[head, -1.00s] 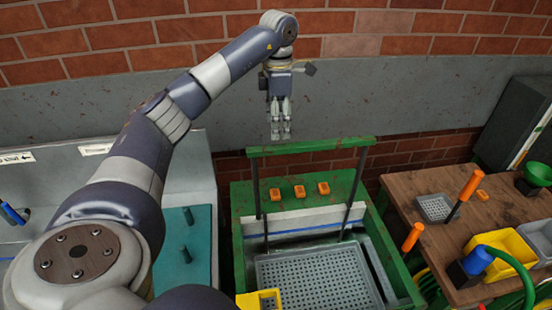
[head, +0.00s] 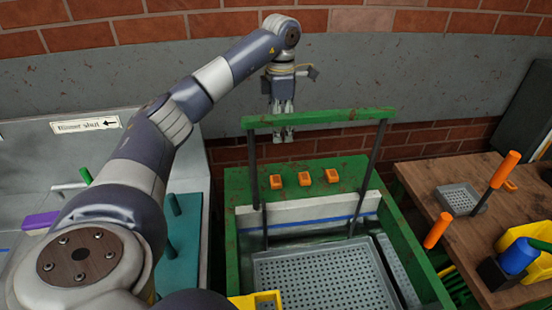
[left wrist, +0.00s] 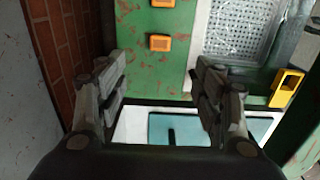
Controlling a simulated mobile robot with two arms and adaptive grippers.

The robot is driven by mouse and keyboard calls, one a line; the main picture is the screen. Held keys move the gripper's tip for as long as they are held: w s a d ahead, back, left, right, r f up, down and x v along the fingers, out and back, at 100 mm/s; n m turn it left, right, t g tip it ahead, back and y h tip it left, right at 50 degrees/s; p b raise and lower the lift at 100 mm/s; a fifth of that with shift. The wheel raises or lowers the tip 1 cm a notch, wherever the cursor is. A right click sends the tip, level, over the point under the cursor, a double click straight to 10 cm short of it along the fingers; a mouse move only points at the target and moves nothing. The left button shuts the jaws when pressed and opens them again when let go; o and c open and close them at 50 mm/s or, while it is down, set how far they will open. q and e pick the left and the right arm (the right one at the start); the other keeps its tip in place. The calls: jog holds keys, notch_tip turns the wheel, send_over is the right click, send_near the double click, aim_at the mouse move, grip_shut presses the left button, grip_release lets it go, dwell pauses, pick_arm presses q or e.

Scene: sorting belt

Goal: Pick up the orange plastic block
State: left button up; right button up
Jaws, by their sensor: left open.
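Three orange blocks lie in a row on the green machine's back ledge: a left one (head: 276,182), a middle one (head: 304,179) and a right one (head: 332,175). My left gripper (head: 283,136) hangs pointing down behind the green crossbar (head: 318,117), beyond the blocks; the bar hides part of its fingers. In the left wrist view, its two fingers (left wrist: 160,68) are spread with nothing between them. There an orange block (left wrist: 160,42) shows just beyond the fingertips, with another (left wrist: 162,3) at the top edge. My right gripper is not in view.
Dark posts carry the crossbar in front of the blocks. A grey perforated tray (head: 325,280) lies nearer. A wooden table (head: 425,180) at right holds a small grey tray (head: 458,198) and orange-handled tools. A brick wall stands behind.

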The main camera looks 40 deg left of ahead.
pick_arm(q)
notch_tip(320, 180, down, 7)
jog(key=b, duration=0.5)
send_over(279, 179)
notch_tip(279, 179, down, 6)
jog(key=shift+d+f, duration=0.1)
jog(key=shift+f+p, duration=0.55)
jog(key=shift+f, duration=2.2)
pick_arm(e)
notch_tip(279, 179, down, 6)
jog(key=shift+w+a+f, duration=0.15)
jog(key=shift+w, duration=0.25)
pick_arm(q)
jog(key=shift+c, duration=0.3)
jog(key=c, duration=1.1)
